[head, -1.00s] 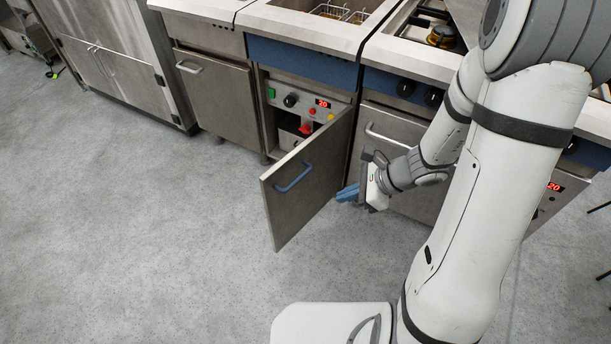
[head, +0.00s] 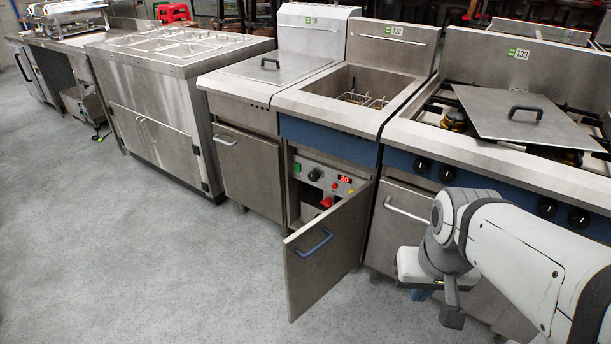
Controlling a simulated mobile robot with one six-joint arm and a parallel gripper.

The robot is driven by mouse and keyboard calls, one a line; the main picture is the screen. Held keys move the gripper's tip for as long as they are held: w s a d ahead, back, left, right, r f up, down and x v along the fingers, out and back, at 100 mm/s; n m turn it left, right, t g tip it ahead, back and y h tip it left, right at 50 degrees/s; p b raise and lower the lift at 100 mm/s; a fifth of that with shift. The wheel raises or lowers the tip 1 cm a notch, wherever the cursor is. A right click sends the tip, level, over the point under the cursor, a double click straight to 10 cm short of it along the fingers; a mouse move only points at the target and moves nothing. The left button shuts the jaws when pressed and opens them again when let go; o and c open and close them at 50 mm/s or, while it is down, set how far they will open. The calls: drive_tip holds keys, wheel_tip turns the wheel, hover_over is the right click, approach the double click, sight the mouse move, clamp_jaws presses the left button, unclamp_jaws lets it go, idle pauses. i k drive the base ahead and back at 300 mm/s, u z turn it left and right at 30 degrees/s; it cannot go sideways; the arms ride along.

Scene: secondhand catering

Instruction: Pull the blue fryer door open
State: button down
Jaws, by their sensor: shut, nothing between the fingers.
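The fryer (head: 330,140) has a blue front band and stands between two other units. Its steel door (head: 325,262) with a blue handle (head: 314,243) stands wide open, swung out into the aisle on its right-side hinge. Inside the opening I see a control panel (head: 325,177) with a red lit display and a red lever (head: 327,201). My gripper (head: 420,294) is low at the right, in front of the range and apart from the door. Its blue fingers are shut and empty, mostly hidden by my own wrist.
The range (head: 410,207) with knobs and a silver door handle stands right of the fryer, close to my arm. A closed cabinet (head: 249,165) and a steel serving counter (head: 165,125) stand to the left. The grey floor (head: 150,260) in front is clear.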

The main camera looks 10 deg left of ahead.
sight(318, 255)
drive_tip(key=u, duration=0.7)
drive_tip(key=i, duration=1.2)
drive_tip(key=u, duration=0.2)
